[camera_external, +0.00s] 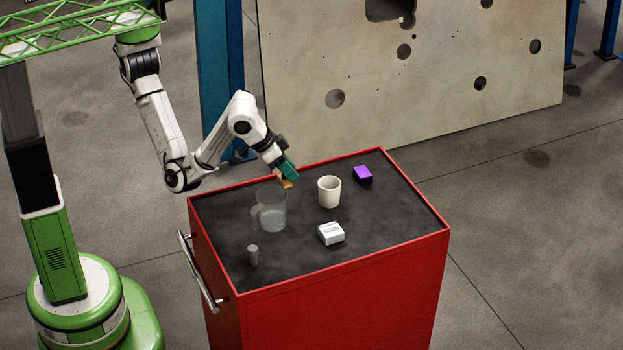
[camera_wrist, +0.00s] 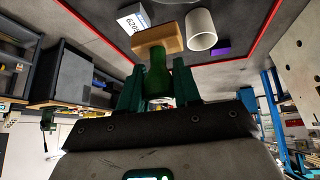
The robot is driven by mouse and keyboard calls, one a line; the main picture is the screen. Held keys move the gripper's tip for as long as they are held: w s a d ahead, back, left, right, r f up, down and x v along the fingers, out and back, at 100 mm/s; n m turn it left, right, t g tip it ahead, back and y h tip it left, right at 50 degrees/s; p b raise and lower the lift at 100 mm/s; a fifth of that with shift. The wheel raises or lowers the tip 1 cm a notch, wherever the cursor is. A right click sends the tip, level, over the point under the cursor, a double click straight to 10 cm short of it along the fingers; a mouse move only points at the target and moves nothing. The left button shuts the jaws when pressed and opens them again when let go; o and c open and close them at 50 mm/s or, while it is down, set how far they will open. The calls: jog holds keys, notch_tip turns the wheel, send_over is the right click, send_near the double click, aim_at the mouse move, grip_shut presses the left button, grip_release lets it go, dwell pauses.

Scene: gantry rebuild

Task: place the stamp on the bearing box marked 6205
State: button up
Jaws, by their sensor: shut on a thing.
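My gripper (camera_external: 287,168) hangs above the far left part of the cart top. In the wrist view my gripper (camera_wrist: 157,76) has its green fingers shut on the green handle of the stamp. The stamp (camera_wrist: 158,42) has a wooden block at its end, pointing away from the fingers. In the external view the stamp's tan block (camera_external: 286,184) shows just below the fingers, near the glass jug. The white bearing box (camera_external: 331,233) lies on the near right part of the cart top. In the wrist view this box (camera_wrist: 132,19) shows turned digits, hard to read, resembling 6205.
A clear glass jug (camera_external: 270,214) stands below my gripper. A white cup (camera_external: 329,192) stands behind the white box. A purple box (camera_external: 362,175) lies at the far right, and a small grey cylinder (camera_external: 253,256) stands near left. The red cart (camera_external: 345,290) has a raised rim.

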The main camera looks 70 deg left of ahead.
jog(key=shift+s+d+r, duration=0.1)
jog(key=shift+s, duration=0.25)
jog(key=shift+w+d+f, duration=0.15)
jog(key=shift+d+f, duration=0.05)
jog(key=shift+f, duration=0.05)
jog(key=w+d+f, duration=0.2)
jog(key=w, duration=0.1)
jog(key=w+d+f+b, duration=0.1)
jog(key=w+d+f, duration=0.4)
jog(key=w+f, duration=0.1)
jog(key=shift+w+d+b, duration=0.25)
jog(key=shift+b, duration=0.1)
jog(key=shift+w+d+f, duration=0.25)
jog(key=shift+w+f, duration=0.05)
jog(key=shift+f, duration=0.2)
jog(key=shift+w+d+f+p, duration=0.15)
jog(key=shift+f+p, duration=0.4)
jog(key=shift+f, duration=1.2)
jog(key=shift+f, duration=0.15)
jog(key=o, duration=1.1)
jog(key=shift+c, duration=0.2)
